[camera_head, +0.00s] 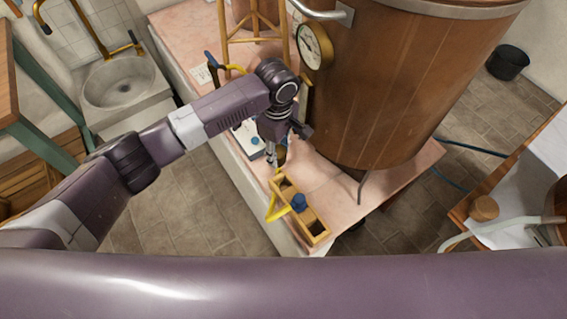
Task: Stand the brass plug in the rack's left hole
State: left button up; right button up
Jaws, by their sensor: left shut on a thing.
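The rack (315,228) is a small yellowish box-like frame near the front edge of the pink counter. A blue knob-like piece (299,202) sits at its middle, and a yellow curved piece (274,208) shows at its left side. My left gripper (272,155) points down over the counter, just beyond the far end of the rack. It is shut on a small brass-coloured thing that seems to be the brass plug (281,157), mostly hidden by the fingers. The gripper and plug look apart from the rack. My right gripper is not in view.
A large copper-brown vat (400,80) with a dial gauge (315,46) stands close to the right of my left gripper. A white box with blue knobs (250,140) is behind the arm. A sink (118,85) is at far left. Pink counter right of the rack is partly clear.

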aim_at(283, 163)
pick_arm(q)
jog(key=f, duration=0.1)
jog(key=s+d+f+n, duration=0.1)
jog(key=f, duration=0.1)
jog(key=shift+s, duration=0.15)
notch_tip(283, 163, down, 5)
jog(key=b, duration=0.7)
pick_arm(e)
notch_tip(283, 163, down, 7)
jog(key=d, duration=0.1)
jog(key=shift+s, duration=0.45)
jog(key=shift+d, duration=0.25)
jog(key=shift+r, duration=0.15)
pick_arm(q)
jog(key=shift+s+d+p, duration=0.1)
jog(key=shift+d+p, duration=0.05)
jog(key=shift+p, duration=0.7)
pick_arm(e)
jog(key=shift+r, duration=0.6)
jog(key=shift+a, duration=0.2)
pick_arm(q)
jog(key=shift+f, duration=0.95)
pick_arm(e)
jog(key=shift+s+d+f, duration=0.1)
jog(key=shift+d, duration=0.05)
